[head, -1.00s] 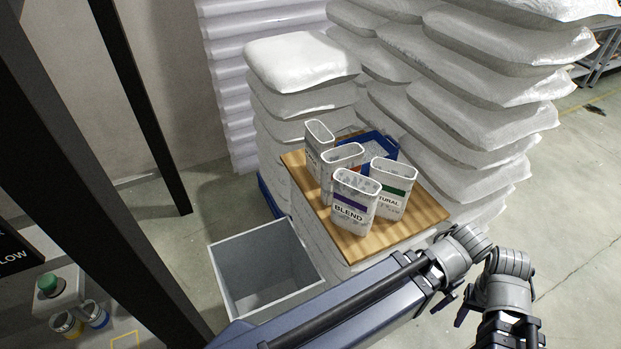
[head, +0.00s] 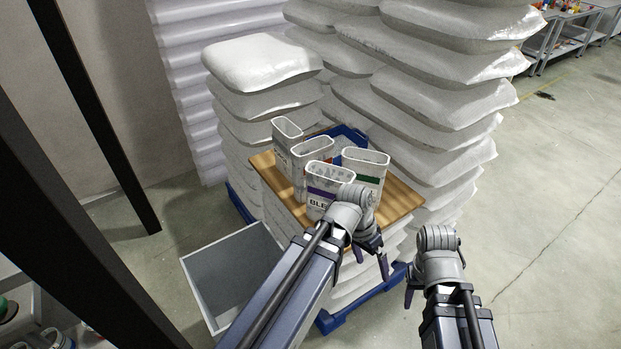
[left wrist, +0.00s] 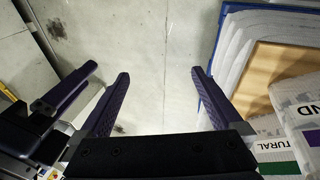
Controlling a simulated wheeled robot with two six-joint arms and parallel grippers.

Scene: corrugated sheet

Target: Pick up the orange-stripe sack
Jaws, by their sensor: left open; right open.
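The orange-stripe sack (head: 312,148) stands upright, open-topped, among several white sacks on a wooden board (head: 404,199). Only a sliver of its orange stripe shows; the purple-stripe BLEND sack (head: 320,177) covers much of its front. The green-stripe sack (head: 367,170) stands to its right, and another sack (head: 284,138) stands behind it to the left. My left gripper (head: 370,258) is open and empty at the board's front edge, its wrist overlapping the BLEND sack in view. In the left wrist view it (left wrist: 160,85) has bare floor between its fingers. My right gripper (head: 411,288) is open, further right over the floor.
A blue crate (head: 350,134) sits behind the sacks on the board. Tall stacks of white bags (head: 430,110) rise behind and to the right. An open grey bin (head: 215,268) stands at front left. A dark post (head: 100,130) is at left. Floor at right is clear.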

